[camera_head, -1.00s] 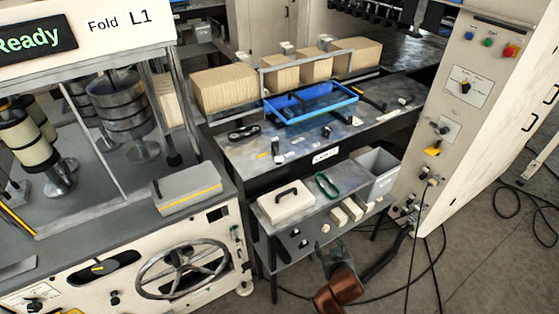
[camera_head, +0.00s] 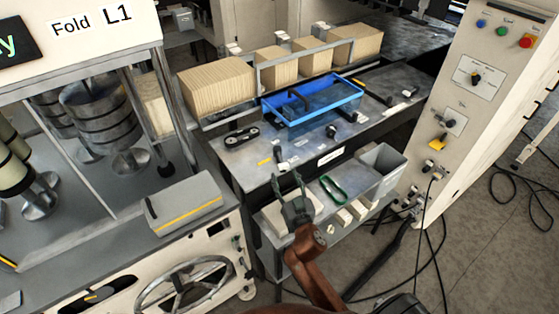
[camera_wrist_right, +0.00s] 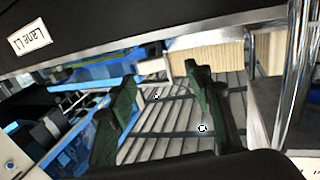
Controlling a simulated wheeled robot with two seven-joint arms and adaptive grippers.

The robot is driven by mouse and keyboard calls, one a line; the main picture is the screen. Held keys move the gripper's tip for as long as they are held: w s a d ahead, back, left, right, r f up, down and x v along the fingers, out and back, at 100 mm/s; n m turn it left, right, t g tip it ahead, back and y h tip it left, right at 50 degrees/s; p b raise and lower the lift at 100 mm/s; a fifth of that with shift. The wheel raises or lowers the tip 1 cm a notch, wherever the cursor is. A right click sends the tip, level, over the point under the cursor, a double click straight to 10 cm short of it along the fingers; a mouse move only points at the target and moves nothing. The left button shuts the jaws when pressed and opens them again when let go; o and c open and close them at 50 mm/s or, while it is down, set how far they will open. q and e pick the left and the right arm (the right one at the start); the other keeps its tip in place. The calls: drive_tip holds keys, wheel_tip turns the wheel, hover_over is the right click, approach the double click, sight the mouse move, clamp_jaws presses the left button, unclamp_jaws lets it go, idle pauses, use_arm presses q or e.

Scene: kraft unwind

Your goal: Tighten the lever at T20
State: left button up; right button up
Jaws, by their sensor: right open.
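No T20 label can be read, so I cannot tell which part is that lever. Small dark lever-like parts stand on the bench top, one near its front left (camera_head: 277,152) and one near the middle (camera_head: 331,131). A yellow handle (camera_head: 437,144) is on the cream control cabinet. My right gripper (camera_head: 291,186) is open in front of the bench edge, over the lower shelf, and hides part of a white box there. In the right wrist view its two green fingers (camera_wrist_right: 160,78) are apart with nothing seen between them. My left gripper is not in view.
A blue tray (camera_head: 312,101) and stacks of brown sheets (camera_head: 217,88) are at the back of the bench. The lower shelf holds a green loop (camera_head: 333,189) and a grey bin (camera_head: 381,171). A grey block (camera_head: 184,204) and handwheel (camera_head: 181,284) are at left. Cables lie on the floor.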

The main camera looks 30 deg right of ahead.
sight(284, 167)
drive_tip(key=x, duration=0.2)
drive_tip(key=d+x, duration=0.1)
drive_tip(key=x, duration=0.2)
drive_tip(key=shift+s+r, duration=0.1)
drive_tip(key=shift+s, duration=0.05)
drive_tip(key=shift+w+d, duration=0.15)
drive_tip(key=shift+w, duration=0.55)
drive_tip(key=c, duration=1.1)
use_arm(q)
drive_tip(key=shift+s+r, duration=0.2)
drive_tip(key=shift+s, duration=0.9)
use_arm(e)
clamp_jaws()
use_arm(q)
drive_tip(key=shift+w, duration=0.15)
